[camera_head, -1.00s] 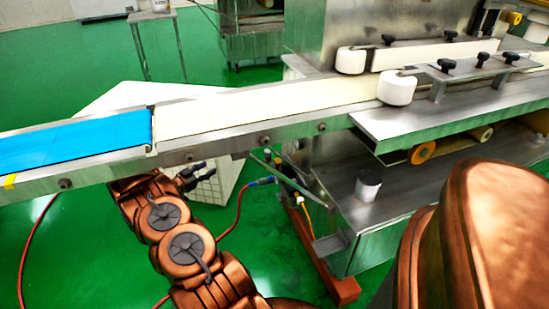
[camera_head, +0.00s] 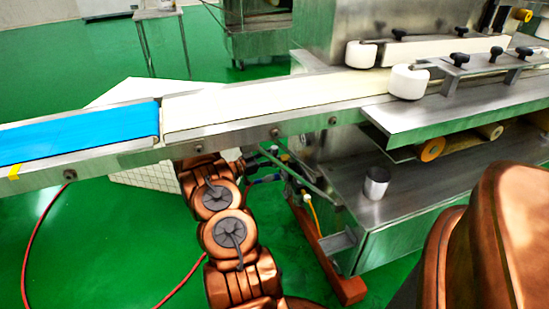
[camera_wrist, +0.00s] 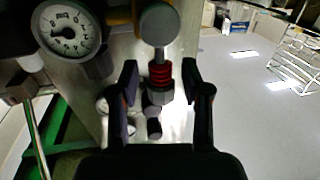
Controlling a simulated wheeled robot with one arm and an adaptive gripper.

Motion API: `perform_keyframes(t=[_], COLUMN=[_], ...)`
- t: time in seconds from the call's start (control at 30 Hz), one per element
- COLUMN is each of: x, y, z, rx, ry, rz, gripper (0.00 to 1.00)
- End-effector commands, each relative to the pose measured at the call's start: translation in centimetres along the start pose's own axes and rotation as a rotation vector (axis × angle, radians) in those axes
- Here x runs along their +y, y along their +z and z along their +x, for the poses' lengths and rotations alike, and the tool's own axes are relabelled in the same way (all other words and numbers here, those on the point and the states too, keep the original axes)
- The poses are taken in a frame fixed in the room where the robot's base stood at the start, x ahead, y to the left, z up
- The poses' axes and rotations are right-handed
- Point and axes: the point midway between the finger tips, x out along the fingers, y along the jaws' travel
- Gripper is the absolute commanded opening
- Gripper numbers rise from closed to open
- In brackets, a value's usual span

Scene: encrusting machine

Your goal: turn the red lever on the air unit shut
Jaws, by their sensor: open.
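In the wrist view, a small red ribbed part (camera_wrist: 160,75) sits on a metal fitting, below a round grey knob (camera_wrist: 159,24). I cannot tell whether this red part is the lever or only part of it. A round white-faced pressure gauge (camera_wrist: 70,30) of the air unit is at the upper left. My gripper (camera_wrist: 160,69) is open, with one dark finger on each side of the red part. Gaps show between the fingers and the part. In the head view my gripper is mostly hidden, under the conveyor edge, and the lever cannot be made out.
The conveyor (camera_head: 225,142) runs over my forearm. The machine's metal lower shelf (camera_head: 410,185) with a small cylinder (camera_head: 376,184) stands to the right. A red hose (camera_head: 33,225) lies on the green floor (camera_head: 110,260). Open floor lies at the left front.

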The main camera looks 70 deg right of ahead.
Motion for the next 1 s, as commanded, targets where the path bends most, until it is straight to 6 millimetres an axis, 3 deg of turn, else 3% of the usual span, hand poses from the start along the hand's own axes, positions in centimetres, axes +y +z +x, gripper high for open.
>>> perform_keyframes(t=[0.23, 0.57, 1.0], x=[0.0, 0.0, 0.0], y=[0.0, 0.0, 0.0], z=[1.6, 1.7, 1.7], rx=[0.0, -0.001, -0.001], ry=[0.0, -0.001, -0.001], rz=[0.0, 0.0, 0.0], gripper=[0.47, 0.47, 0.03])
